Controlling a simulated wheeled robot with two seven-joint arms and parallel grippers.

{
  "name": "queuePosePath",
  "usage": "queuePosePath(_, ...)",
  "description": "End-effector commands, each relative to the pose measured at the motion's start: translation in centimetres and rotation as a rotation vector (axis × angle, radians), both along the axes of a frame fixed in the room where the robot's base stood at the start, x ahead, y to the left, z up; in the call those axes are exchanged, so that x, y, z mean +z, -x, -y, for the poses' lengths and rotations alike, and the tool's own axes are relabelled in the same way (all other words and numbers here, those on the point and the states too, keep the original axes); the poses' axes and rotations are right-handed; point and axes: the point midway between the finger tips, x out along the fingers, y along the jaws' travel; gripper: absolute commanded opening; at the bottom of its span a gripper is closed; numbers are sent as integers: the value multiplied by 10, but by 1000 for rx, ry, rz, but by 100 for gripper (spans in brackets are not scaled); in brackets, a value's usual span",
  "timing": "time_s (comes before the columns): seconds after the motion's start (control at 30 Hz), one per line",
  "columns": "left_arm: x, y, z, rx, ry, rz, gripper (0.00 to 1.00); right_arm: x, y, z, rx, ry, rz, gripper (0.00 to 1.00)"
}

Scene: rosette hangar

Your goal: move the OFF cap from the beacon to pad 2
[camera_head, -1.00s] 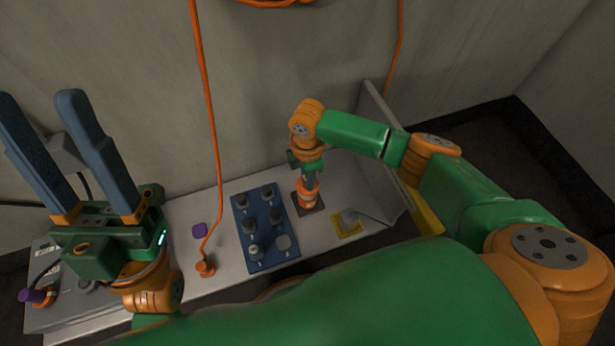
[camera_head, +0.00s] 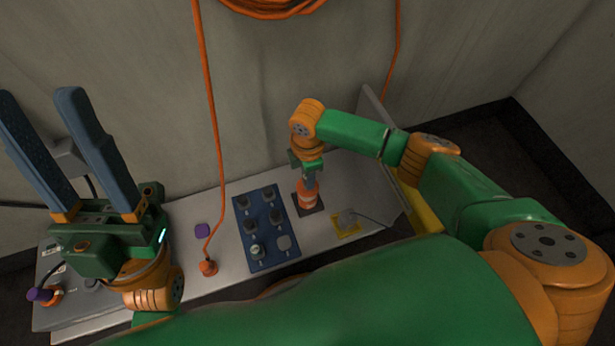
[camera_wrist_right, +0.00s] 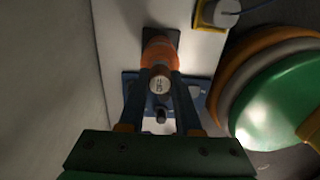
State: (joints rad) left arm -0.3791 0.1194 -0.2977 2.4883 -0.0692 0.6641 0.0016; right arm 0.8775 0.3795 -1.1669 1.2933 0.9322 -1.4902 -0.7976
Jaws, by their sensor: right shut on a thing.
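The orange-and-white beacon (camera_head: 308,199) stands on a dark square base on the grey bench. My right gripper (camera_head: 309,182) is above it, pointing down. That gripper is shut on the cap. I cannot tell whether cap and beacon still touch. My left gripper (camera_head: 38,93) is open and empty, its blue fingers upward. No pad number is legible.
A blue board (camera_head: 262,264) with several dark knobs and a bare grey disc lies left of the beacon. A yellow-edged square (camera_head: 347,232) with a grey corded piece is to its right.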

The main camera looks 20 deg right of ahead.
Motion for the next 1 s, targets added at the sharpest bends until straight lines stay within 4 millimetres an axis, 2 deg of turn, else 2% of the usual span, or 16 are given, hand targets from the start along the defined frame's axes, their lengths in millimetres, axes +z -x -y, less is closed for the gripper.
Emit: queuePosePath(1.0, 43, 0, 0, 0, 0, 0, 50, 35, 0, 0, 1, 0, 1, 0)
